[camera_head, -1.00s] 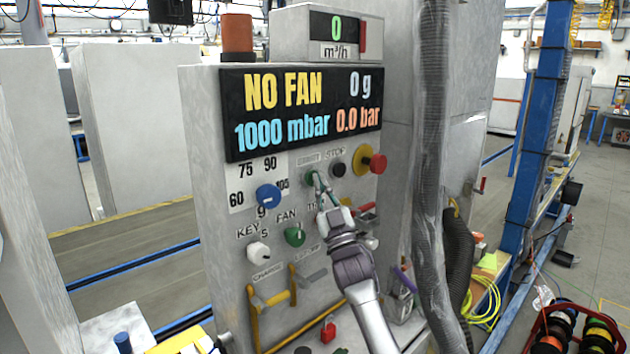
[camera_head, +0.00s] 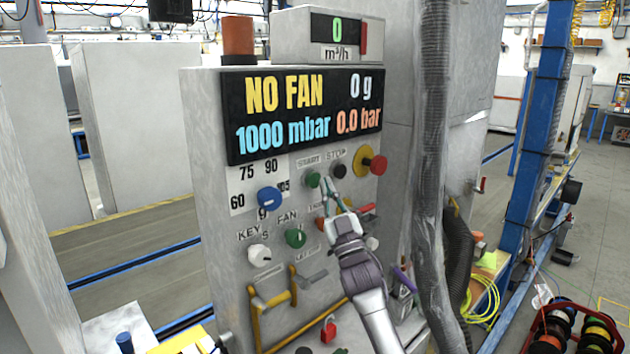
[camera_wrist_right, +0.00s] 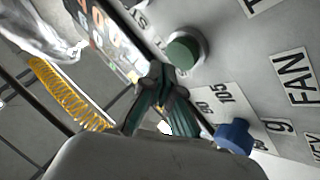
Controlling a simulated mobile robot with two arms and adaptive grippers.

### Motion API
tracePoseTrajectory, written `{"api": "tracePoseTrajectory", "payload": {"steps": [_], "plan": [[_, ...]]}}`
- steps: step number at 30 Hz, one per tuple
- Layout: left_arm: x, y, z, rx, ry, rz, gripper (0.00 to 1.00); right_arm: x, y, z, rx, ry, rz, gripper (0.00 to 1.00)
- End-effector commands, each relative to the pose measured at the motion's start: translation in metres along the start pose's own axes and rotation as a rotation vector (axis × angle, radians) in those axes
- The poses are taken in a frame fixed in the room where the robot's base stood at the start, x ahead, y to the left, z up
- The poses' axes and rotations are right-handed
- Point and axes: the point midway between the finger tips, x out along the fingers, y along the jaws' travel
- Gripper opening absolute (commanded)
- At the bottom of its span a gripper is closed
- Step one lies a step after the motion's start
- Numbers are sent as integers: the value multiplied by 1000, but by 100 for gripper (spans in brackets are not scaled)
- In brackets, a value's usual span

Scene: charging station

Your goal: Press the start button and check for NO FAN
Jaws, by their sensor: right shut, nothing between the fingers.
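The charging station panel (camera_head: 222,292) faces me, with a black display (camera_head: 300,113) reading NO FAN in yellow, 0 g, 1000 mbar and 0.0 bar. The green start button (camera_head: 312,180) sits below its START label, left of the black stop button (camera_head: 339,171). My right gripper (camera_head: 327,184) is shut and empty, its tips just right of and a little below the start button, seemingly apart from it. In the right wrist view a round green button (camera_wrist_right: 185,50) shows beyond the shut fingertips (camera_wrist_right: 162,78). My left gripper is not in view.
A red emergency knob (camera_head: 378,165) on a yellow base is right of the stop button. A blue dial (camera_head: 268,198), green fan knob (camera_head: 295,238) and white key knob (camera_head: 260,255) lie left. A thick grey hose (camera_head: 430,200) hangs at right.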

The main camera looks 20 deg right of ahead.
Motion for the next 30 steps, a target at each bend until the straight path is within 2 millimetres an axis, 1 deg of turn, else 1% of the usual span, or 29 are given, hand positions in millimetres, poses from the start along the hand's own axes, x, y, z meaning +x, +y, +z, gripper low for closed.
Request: {"api": "tracePoseTrajectory", "payload": {"steps": [1,6,13,18,30], "plan": [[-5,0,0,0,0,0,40,-2,4,-4,-1,-1,0,0],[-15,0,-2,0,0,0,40,-14,12,-13,-2,-1,-1,0],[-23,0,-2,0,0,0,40,-28,22,-23,-2,0,-1,0],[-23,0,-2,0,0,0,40,-31,23,-24,-1,0,0,0],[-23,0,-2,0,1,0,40,-31,23,-24,-1,1,0,0]]}}
